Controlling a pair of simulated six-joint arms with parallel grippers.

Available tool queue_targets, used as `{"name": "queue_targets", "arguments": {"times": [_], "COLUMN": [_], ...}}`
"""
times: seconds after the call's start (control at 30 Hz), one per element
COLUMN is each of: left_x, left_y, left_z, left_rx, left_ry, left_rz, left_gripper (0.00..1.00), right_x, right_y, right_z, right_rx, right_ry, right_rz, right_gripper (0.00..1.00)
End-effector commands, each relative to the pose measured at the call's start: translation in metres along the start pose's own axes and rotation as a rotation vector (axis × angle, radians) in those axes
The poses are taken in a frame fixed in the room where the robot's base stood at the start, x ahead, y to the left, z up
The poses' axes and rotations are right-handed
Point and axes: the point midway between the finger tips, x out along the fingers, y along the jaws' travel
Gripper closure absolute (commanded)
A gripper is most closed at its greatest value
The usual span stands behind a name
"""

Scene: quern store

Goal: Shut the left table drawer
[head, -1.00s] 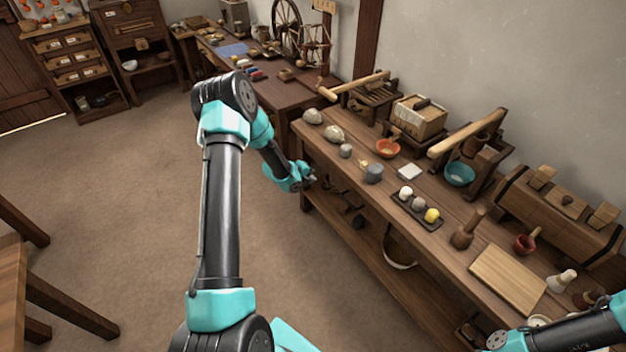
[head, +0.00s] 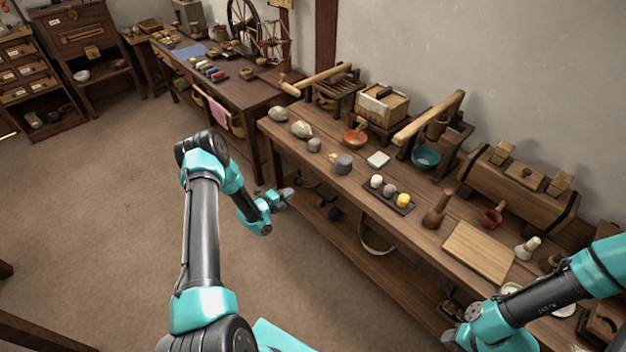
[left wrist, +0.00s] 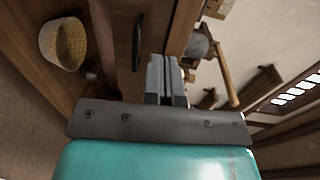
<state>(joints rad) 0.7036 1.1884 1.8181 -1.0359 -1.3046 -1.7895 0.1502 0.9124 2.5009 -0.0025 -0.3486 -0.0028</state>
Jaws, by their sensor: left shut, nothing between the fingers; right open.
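The workbench (head: 330,180) runs from the middle to the lower right in the head view. In the left wrist view, a wooden drawer front (left wrist: 122,58) with a dark bar handle (left wrist: 138,42) is close ahead of my left gripper. How far the drawer stands out cannot be told. My left gripper (head: 288,194) is shut and empty, at the bench's front near its left end. Its fingers (left wrist: 166,78) show beside the handle in the left wrist view; contact cannot be told. My right gripper (head: 452,338) is open at the bench's front, lower right, partly hidden.
The benchtop holds stones, an orange bowl (head: 355,138), a teal bowl (head: 426,158), a dark tray (head: 402,208) and a cutting board (head: 480,250). A basket (head: 377,240) sits on the shelf below. The floor (head: 110,220) to the left is clear.

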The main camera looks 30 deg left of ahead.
Motion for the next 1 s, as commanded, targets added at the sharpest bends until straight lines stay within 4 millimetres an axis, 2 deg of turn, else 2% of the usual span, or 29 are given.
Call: {"name": "queue_targets", "arguments": {"times": [0.17, 0.57, 0.77, 1.0], "left_x": [-0.005, -0.003, 0.013, 0.051], "left_y": [0.008, 0.007, 0.005, 0.003], "left_z": [-0.004, -0.004, -0.004, -0.004], "left_rx": [-0.004, -0.003, -0.002, -0.002], "left_ry": [-0.014, -0.014, -0.012, -0.012], "left_rz": [-0.079, -0.083, -0.083, -0.084], "left_gripper": [1.0, 1.0, 1.0, 1.0], "right_x": [0.0, 0.0, 0.0, 0.0], "right_y": [0.0, 0.0, 0.0, 0.0], "right_z": [0.0, 0.0, 0.0, 0.0], "right_rx": [0.0, 0.0, 0.0, 0.0], "right_ry": [0.0, 0.0, 0.0, 0.0], "right_rz": [0.0, 0.0, 0.0, 0.0], "right_gripper": [0.57, 0.57, 0.57, 0.57]}}
